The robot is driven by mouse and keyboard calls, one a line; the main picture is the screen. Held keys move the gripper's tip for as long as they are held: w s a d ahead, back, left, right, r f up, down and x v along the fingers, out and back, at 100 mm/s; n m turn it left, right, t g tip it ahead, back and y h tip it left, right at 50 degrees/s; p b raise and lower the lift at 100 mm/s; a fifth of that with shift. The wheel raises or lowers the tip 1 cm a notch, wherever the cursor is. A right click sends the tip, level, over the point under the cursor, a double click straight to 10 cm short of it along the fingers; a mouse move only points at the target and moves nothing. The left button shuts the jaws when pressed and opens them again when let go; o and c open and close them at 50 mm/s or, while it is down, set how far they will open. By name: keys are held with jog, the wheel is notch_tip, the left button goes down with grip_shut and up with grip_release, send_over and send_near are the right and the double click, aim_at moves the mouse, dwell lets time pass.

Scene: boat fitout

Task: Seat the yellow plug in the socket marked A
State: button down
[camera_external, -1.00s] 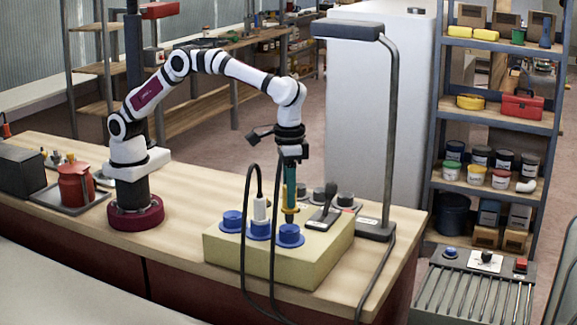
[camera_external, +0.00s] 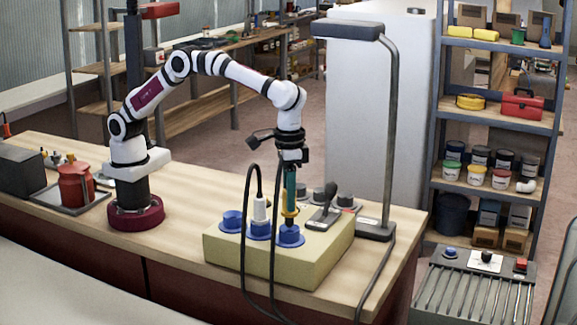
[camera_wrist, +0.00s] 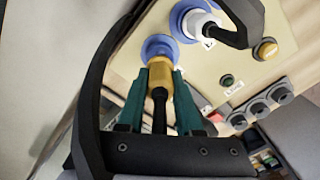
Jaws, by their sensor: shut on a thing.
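The yellow plug (camera_wrist: 160,82) is between the teal fingers of my gripper (camera_wrist: 160,88), which is shut on it. In the external view my gripper (camera_external: 289,195) points straight down with the yellow plug (camera_external: 289,212) upright below it. The plug's lower end is at the right-hand blue socket (camera_external: 290,237) on the box, which also shows beyond the plug in the wrist view (camera_wrist: 159,44). I cannot tell how deep the plug is in it. The socket markings are too small or hidden to read.
A white plug (camera_external: 260,210) stands in the adjacent blue socket (camera_external: 259,231); another blue socket (camera_external: 232,221) is at the left. Black cables loop in front. A lamp post (camera_external: 391,130) stands at the right.

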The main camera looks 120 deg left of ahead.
jog(key=shift+f, duration=1.75)
jog(key=c, duration=0.5)
grip_release()
notch_tip(320, 180, up, 16)
jog(key=shift+f, duration=0.1)
dwell(0.5)
